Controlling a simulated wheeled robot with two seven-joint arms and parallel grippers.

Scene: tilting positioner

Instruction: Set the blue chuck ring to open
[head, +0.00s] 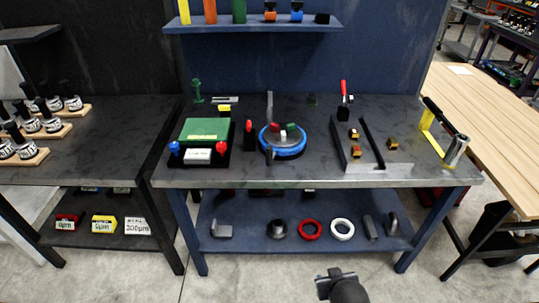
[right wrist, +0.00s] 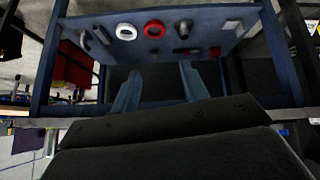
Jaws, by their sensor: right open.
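The blue chuck ring (head: 290,153) lies around a round grey chuck at the middle of the workbench. Small red, green and white parts sit at the chuck's centre. Upright grey bars stand at its back and front left. Whether the ring is set open or closed cannot be told at this size. My right gripper shows as a dark shape at the bottom of the head view (head: 337,284), in front of the bench and well away from the ring. In the right wrist view its two fingers (right wrist: 158,80) are apart with nothing between them. My left gripper is not in view.
Left of the chuck is a green-topped box (head: 204,130) with red and blue knobs. To the right is a grey fixture plate (head: 378,166) with an upright bar. The lower shelf (head: 255,238) holds a red ring (head: 309,230) and a white ring (head: 342,229).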

